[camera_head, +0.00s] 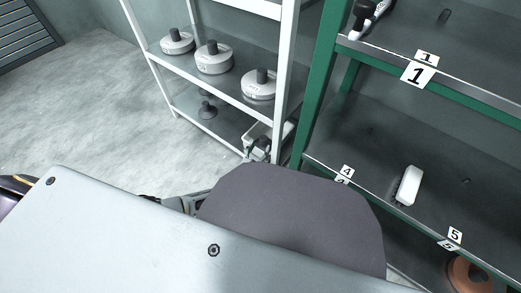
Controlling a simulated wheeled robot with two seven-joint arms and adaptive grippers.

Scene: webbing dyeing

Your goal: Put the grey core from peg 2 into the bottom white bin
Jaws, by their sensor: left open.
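My left gripper (259,151) shows small and dark at the lower right of the white rack, past my own arm. It is open, and its fingertips are hard to make out. Pale parts lie around it, and I cannot tell whether they are a white bin or part of the gripper. I cannot make out a grey core, and no label for peg 2 is in view. My large arm links cover the lower middle. My right gripper is not in view.
The white rack (140,33) holds white, dark-knobbed rolls (213,60) on its middle shelf. The green rack (322,80) carries labels 1, 4 and 5. A white piece (408,186) lies on its shelf; a brown ring (468,276) is below. Floor at left is clear.

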